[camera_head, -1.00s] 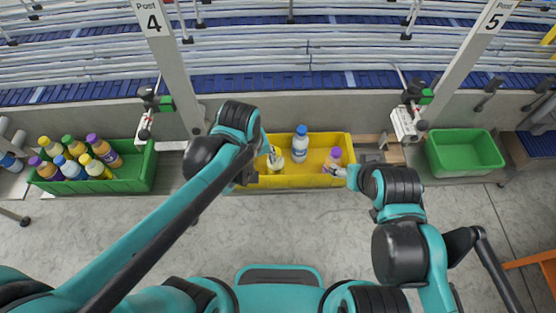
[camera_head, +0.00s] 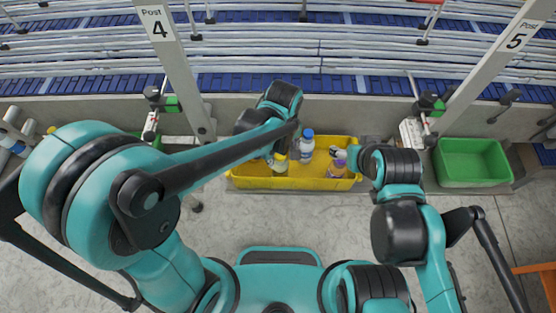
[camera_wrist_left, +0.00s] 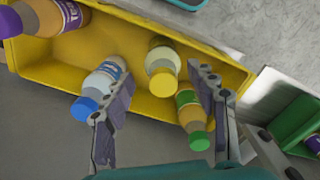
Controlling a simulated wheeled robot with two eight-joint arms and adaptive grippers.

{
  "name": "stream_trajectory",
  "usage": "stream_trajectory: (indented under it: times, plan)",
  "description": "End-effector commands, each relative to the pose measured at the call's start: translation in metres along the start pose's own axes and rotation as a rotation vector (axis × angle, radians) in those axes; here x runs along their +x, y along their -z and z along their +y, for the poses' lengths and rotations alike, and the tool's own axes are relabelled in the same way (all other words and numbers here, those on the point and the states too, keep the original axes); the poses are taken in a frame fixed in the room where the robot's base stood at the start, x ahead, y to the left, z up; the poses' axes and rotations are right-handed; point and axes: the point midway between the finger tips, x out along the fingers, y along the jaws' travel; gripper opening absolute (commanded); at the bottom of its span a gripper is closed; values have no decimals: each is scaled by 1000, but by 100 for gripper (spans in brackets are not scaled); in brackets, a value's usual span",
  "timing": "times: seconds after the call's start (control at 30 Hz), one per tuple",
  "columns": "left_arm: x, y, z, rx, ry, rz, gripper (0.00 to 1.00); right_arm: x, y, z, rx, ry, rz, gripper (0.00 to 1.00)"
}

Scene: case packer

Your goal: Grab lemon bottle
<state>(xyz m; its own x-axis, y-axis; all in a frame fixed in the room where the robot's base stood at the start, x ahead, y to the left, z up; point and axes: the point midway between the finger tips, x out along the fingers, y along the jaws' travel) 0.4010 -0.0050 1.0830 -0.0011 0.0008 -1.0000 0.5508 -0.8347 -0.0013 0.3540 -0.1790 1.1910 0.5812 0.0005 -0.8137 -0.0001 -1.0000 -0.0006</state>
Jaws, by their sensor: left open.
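The lemon bottle, pale with a yellow cap, lies or leans in the yellow crate; it shows in the left wrist view (camera_wrist_left: 162,68) and partly in the head view (camera_head: 281,164). My left gripper (camera_wrist_left: 160,82) is open, its fingers spread to either side of the yellow cap in the wrist view, apparently without touching it. The wrist of my left arm hides the gripper in the head view. My right gripper (camera_head: 345,152) is at the crate's right end beside a purple-capped bottle (camera_head: 339,163); its jaws are too small to judge.
The yellow crate (camera_head: 300,184) also holds a blue-capped bottle (camera_wrist_left: 100,85). A green-capped orange bottle (camera_wrist_left: 190,110) is close to my left gripper's right finger. An empty green crate (camera_head: 474,162) stands at right. Posts 4 and 5 rise behind.

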Motion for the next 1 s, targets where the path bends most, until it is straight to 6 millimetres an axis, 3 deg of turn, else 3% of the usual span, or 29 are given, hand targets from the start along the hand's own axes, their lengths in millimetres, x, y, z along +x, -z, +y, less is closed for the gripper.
stream_trajectory:
  times: [0.5,0.83,1.0]
  plan:
    - [69,7,-1,1,0,0,57,13,-9,0,0,0,0,67]
    - [75,6,-1,1,0,0,57,13,-10,0,0,0,0,67]
    - [75,6,-1,1,0,0,13,13,-10,0,0,0,0,67]
